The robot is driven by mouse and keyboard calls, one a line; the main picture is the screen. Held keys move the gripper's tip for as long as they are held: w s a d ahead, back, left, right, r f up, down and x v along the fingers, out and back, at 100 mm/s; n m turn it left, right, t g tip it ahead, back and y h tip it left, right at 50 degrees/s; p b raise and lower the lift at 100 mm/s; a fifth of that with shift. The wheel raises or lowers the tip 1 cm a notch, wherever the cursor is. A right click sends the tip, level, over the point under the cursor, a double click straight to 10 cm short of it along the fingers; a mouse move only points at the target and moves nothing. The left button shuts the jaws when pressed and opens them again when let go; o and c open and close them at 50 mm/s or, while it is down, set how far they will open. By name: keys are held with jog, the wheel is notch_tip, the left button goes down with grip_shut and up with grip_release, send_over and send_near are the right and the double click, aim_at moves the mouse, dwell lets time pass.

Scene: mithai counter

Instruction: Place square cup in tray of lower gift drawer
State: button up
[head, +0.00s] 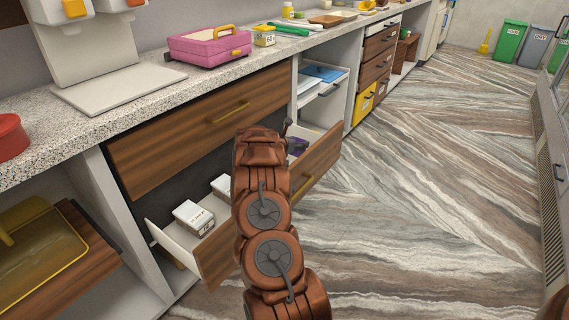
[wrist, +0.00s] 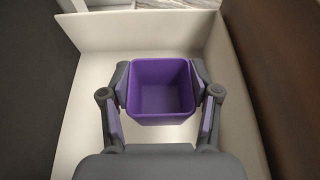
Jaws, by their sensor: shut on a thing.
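The square cup (wrist: 162,92) is purple and open-topped, and it sits upright between the two fingers of my gripper (wrist: 160,95). The fingers are shut on its left and right sides. In the head view a bit of purple (head: 297,147) shows beyond my arm, over the far end of the lower drawer. The lower drawer (head: 322,163) is pulled open, with a wooden front and a pale inside. In the wrist view the pale tray (wrist: 80,140) lies around and below the cup. I cannot tell whether the cup touches the tray floor.
White labelled boxes (head: 194,217) stand in the near part of the drawer. The upper drawer (head: 205,122) above is shut. The wooden front (wrist: 262,60) rises close on the right in the wrist view. A pink case (head: 210,47) rests on the counter. The floor (head: 430,190) on the right is clear.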

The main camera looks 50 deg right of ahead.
aim_at(293, 155)
jog(key=shift+f+b, duration=0.3)
jog(key=shift+f, duration=2.55)
jog(key=shift+f, duration=0.2)
jog(key=o, duration=1)
jog(key=shift+r, duration=0.15)
jog(key=shift+r, duration=0.2)
jog(key=shift+a, duration=0.35)
jog(key=v, duration=0.9)
jog(key=shift+a+r, duration=0.1)
jog(key=shift+r, duration=0.05)
jog(key=shift+v, duration=1.05)
